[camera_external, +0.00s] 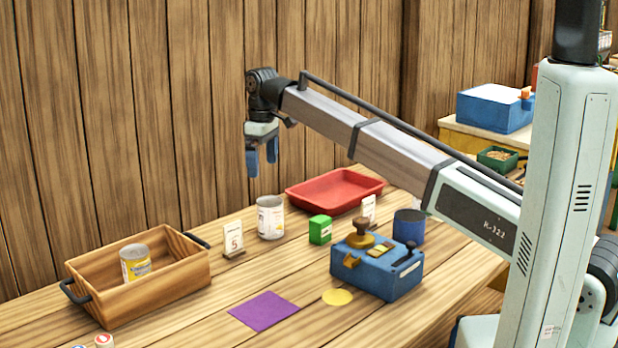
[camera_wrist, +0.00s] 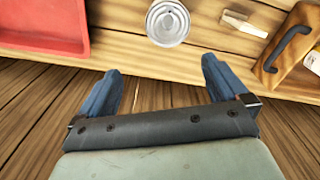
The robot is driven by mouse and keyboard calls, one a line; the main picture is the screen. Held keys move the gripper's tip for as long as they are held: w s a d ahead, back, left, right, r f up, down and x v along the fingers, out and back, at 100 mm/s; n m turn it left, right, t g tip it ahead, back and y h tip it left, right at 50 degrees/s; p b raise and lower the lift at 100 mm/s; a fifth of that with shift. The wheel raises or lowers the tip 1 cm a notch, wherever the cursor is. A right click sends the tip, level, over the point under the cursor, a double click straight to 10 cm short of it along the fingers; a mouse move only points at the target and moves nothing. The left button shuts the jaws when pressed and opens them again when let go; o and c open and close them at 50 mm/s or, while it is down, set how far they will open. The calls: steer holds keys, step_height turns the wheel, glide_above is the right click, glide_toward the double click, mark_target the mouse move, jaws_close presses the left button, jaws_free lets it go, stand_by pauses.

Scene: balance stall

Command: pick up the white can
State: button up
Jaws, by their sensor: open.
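The white can (camera_external: 270,217) stands upright on the wooden table, between a small number card and the red tray. In the wrist view the white can (camera_wrist: 168,22) shows from above at the top, beyond my fingertips. My gripper (camera_external: 262,170) hangs above the table near the back wall, higher than the can and apart from it. In the wrist view my gripper (camera_wrist: 160,75) has its two blue fingers spread, with nothing between them.
A red tray (camera_external: 300,199) lies right of the can; a number card (camera_external: 233,240) stands left. A wooden crate (camera_external: 190,275) holds a yellow-labelled can (camera_external: 135,262). A green box (camera_external: 320,230), blue device (camera_external: 375,278) and blue cup (camera_external: 409,227) stand rightward. A purple sheet (camera_external: 263,311) lies in front.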

mark_target(270, 213)
steer(key=shift+s+d+f+n, duration=0.1)
steer(key=shift+s+d+n, duration=0.05)
steer(key=shift+s+d, duration=0.3)
steer(key=shift+s+d+f+n, duration=0.15)
steer(key=shift+s+d, duration=0.1)
steer(key=shift+s, duration=0.3)
steer(key=shift+s+d+n, duration=0.1)
steer(key=shift+d+n, duration=0.05)
steer(key=shift+n, duration=0.45)
steer(key=shift+f, duration=0.15)
step_height(270, 213, down, 13)
steer(key=shift+s+f, duration=0.15)
steer(key=shift+f, duration=0.05)
steer(key=shift+c, duration=0.2)
steer(key=c, duration=1.3)
steer(key=shift+r, duration=0.1)
